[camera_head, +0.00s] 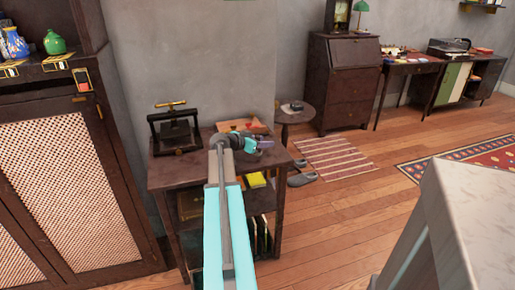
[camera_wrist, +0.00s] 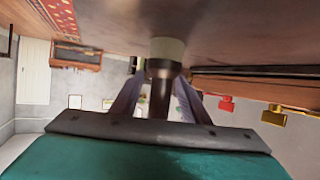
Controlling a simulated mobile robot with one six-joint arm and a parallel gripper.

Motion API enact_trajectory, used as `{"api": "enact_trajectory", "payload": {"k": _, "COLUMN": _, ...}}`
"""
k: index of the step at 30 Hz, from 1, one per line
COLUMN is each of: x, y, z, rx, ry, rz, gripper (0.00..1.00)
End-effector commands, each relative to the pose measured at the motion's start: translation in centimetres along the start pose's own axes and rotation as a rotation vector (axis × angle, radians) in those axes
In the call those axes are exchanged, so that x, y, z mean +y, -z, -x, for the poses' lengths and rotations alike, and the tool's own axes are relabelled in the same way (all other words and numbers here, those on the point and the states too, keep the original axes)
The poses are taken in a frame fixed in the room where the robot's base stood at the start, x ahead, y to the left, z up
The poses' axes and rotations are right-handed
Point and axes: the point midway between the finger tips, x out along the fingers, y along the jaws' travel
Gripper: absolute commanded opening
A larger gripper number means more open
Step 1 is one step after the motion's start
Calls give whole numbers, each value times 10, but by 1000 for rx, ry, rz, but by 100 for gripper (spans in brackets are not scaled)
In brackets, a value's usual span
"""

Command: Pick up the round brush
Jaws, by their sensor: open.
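In the wrist view, which looks upside down, a round upright object that looks like the round brush (camera_wrist: 166,60) has a pale end against a brown surface and a darker shaft. My gripper (camera_wrist: 160,100) is open, with one dark finger on each side of the shaft. I cannot tell whether either finger touches it. In the head view my gripper (camera_head: 262,145) is over the top of the small dark table (camera_head: 200,178), near its right end. The brush cannot be made out there, with my arm and gripper in front.
A black press (camera_head: 175,130) stands on the table's left end. An orange-brown flat item (camera_head: 242,125) lies behind my gripper. A yellow item (camera_head: 256,180) is on the shelf below. A small round table (camera_head: 295,116) stands behind to the right, and a tall cabinet (camera_head: 60,170) at left.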

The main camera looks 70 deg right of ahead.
Motion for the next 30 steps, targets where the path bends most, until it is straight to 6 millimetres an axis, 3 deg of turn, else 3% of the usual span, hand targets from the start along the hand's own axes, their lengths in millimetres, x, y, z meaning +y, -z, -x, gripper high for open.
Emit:
{"api": "enact_trajectory", "payload": {"k": 5, "x": 0, "y": 0, "z": 0, "rx": 0, "ry": 0, "rz": 0, "gripper": 41}}
{"api": "enact_trajectory", "payload": {"k": 12, "x": -1, "y": 0, "z": 1, "rx": 0, "ry": 1, "rz": 0, "gripper": 1}}
{"api": "enact_trajectory", "payload": {"k": 23, "x": -1, "y": 1, "z": 2, "rx": 0, "ry": 1, "rz": 0, "gripper": 0}}
{"api": "enact_trajectory", "payload": {"k": 30, "x": -1, "y": 14, "z": 7, "rx": 1, "ry": 3, "rz": -2, "gripper": 0}}
